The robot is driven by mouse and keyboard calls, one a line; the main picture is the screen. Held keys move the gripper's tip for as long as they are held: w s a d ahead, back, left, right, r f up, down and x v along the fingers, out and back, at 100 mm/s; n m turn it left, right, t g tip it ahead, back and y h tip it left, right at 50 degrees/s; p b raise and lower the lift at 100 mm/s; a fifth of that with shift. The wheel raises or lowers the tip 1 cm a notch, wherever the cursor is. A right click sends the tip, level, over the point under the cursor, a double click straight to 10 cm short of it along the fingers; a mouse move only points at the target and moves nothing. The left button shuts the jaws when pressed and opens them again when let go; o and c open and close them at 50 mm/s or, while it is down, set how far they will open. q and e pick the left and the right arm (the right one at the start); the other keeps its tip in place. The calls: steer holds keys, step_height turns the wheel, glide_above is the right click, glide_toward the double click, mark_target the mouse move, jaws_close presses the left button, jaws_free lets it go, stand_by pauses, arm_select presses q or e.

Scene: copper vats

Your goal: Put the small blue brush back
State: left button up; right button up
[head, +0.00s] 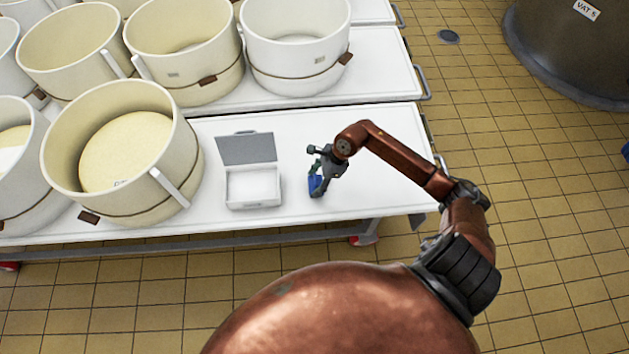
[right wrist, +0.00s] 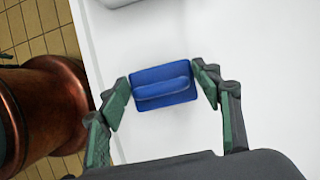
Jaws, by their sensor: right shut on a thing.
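The small blue brush (head: 316,185) is at the white table, between the fingers of my right gripper (head: 319,169). In the right wrist view the brush (right wrist: 163,86) is a blue block with a raised ridge, and the green finger pads of my right gripper (right wrist: 160,92) are shut on its two short ends. I cannot tell whether the brush touches the table top. My left gripper is not in view.
An open case (head: 252,205) with a grey lid stands on the white table (head: 300,227), left of my right gripper. A large cream tub (head: 165,195) stands further left, with more tubs behind. The table is clear right of the gripper.

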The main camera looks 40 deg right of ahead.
steer(key=shift+f, duration=0.1)
steer(key=o, duration=1.1)
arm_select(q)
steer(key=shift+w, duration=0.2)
arm_select(e)
steer(key=shift+r, duration=0.4)
steer(key=p+v, duration=0.1)
steer(key=v, duration=0.4)
steer(key=shift+p, duration=0.3)
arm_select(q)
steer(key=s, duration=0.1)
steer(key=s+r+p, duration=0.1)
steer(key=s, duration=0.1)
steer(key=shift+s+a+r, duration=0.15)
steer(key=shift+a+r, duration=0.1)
arm_select(e)
steer(key=v, duration=0.6)
steer(key=shift+r, duration=0.25)
steer(key=shift+s+d, duration=0.1)
steer(key=shift+s, duration=0.05)
